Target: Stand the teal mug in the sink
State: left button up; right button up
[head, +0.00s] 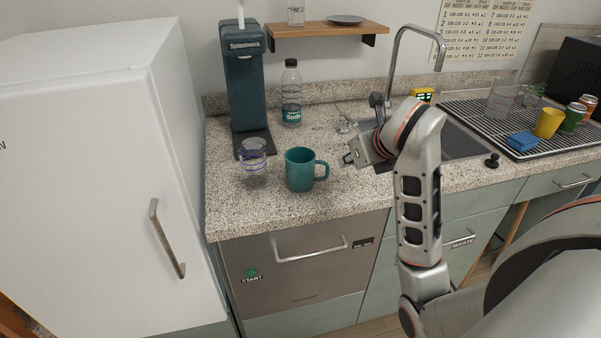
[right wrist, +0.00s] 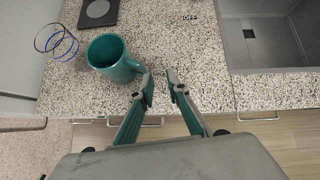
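The teal mug (head: 299,172) stands upright on the speckled counter in the head view, its handle pointing right. In the right wrist view the mug (right wrist: 107,52) is left of my fingers, its handle close to the left fingertip; I cannot tell if they touch. My right gripper (right wrist: 160,78) is open with nothing between its fingers. In the head view the right gripper (head: 347,160) is just right of the handle, partly hidden by its wrist. The sink (head: 461,142) is behind and right of my right arm, partly hidden; its basin (right wrist: 275,42) also shows in the right wrist view. My left gripper is out of view.
A clear glass with blue rings (head: 253,165) stands left of the mug. A dark drink machine (head: 245,85) and a soda bottle (head: 291,95) stand behind. The faucet (head: 393,62) rises behind the sink. A drying rack (head: 480,112) with cups and cans is at right.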

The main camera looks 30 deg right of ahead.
aim_at(328, 170)
jog(key=shift+y, duration=0.7)
jog(key=w+f+b, duration=0.1)
jog(key=w+a+f+b, duration=0.1)
jog(key=w+f, duration=0.1)
jog(key=w+a+f+b, duration=0.1)
jog(key=w+f, duration=0.1)
jog(key=shift+a+f, duration=0.15)
jog(key=shift+a, duration=0.1)
grip_shut()
